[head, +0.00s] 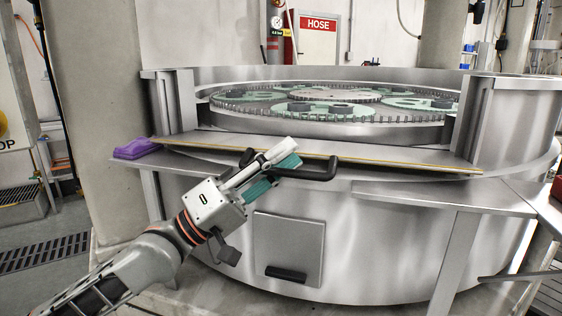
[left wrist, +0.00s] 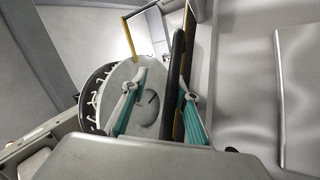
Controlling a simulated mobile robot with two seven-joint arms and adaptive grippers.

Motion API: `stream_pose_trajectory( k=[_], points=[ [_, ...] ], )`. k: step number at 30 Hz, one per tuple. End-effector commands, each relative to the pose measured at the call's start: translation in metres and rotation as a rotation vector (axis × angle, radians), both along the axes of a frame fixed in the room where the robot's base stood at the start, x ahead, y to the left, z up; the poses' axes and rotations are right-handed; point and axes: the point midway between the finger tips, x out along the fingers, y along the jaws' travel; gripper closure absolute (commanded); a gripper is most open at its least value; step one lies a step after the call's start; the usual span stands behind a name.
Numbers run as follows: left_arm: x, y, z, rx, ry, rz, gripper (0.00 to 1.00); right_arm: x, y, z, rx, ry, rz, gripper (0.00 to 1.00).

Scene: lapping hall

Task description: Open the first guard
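The round steel lapping machine (head: 380,240) fills the middle of the head view. At its front opening is a metal guard panel (head: 400,158) with a thin yellow edge; it sits low, and the plate behind shows above it. A black bar handle (head: 318,171) sticks out from the guard's front. My left gripper (head: 290,154) is at the left part of this handle. In the left wrist view its teal fingers (left wrist: 163,78) are apart, with the black handle (left wrist: 176,60) between them, nearer the right finger. I cannot tell whether they touch it. My right gripper is not in view.
A purple cloth (head: 136,149) lies on the left end of the ledge. The toothed lapping plate (head: 320,100) with green carriers lies inside the machine. A lower door (head: 289,240) with a black handle is below. A steel side table (head: 430,195) stands at right.

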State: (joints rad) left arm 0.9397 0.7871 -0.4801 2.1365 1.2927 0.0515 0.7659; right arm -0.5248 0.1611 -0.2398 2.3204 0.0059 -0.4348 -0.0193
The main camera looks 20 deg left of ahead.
Motion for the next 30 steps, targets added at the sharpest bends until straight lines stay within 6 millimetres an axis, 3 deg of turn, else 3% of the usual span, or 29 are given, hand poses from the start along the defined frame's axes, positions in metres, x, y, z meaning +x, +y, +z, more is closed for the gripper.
stream_pose_trajectory(
  k=[11, 30],
  points=[
    [-0.014, 0.015, -0.011, 0.004, -0.002, 0.001, 0.72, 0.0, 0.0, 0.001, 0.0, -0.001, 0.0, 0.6],
    [-0.067, 0.072, -0.057, 0.0, 0.001, 0.0, 0.72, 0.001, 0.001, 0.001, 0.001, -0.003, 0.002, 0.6]
  ],
)
